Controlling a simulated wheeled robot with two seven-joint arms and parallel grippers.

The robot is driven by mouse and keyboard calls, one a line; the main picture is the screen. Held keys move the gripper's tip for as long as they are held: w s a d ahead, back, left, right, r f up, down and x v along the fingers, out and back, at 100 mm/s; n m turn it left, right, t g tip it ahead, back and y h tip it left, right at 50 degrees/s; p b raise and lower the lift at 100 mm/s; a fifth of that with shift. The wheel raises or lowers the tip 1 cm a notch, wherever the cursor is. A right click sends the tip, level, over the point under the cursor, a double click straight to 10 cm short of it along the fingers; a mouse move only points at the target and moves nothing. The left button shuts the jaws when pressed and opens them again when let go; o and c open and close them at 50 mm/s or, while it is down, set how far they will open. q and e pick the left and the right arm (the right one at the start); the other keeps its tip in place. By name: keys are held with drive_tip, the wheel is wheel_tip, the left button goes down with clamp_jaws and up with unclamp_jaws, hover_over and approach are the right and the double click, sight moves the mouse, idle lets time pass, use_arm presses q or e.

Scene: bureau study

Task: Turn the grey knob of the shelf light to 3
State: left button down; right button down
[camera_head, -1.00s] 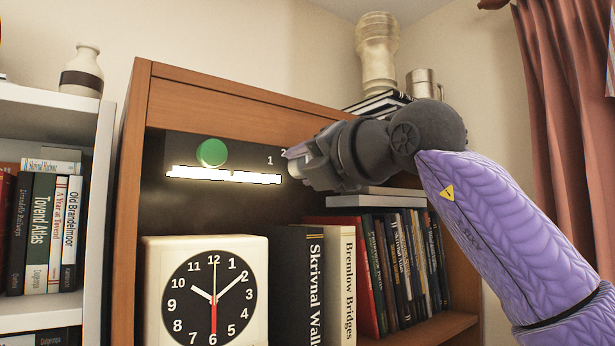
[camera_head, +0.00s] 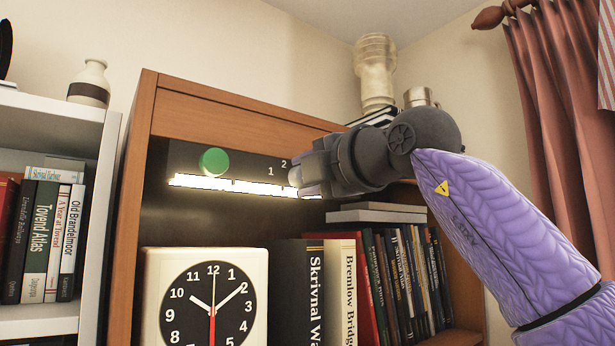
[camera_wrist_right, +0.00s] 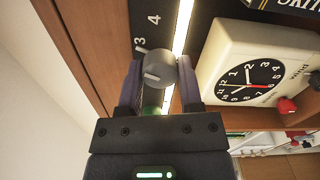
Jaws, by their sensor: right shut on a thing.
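The shelf light is a black panel (camera_head: 183,156) with a lit white strip (camera_head: 228,185), a green round button (camera_head: 214,161) and white digits 1 and 2. The grey knob (camera_wrist_right: 158,68) sits between the two fingers of my right gripper (camera_wrist_right: 158,82) in the right wrist view, with a pale mark on its face. Digits 3 and 4 show beside it on the panel. In the head view my right gripper (camera_head: 303,177) is at the panel, shut on the knob and hiding most of it. Which digit the knob points to I cannot tell. My left gripper is out of view.
A white clock (camera_head: 256,300) stands below the light, with books (camera_head: 345,290) to its right. The wooden bookcase side (camera_head: 128,220) bounds the left. A glass vase (camera_head: 376,75) and a metal mug (camera_head: 418,97) stand on top at the right.

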idle(0.3)
drive_tip(key=shift+c, duration=1.3)
unclamp_jaws()
drive_tip(key=b+v, duration=0.5)
drive_tip(key=v, duration=0.5)
drive_tip(key=shift+b, duration=0.3)
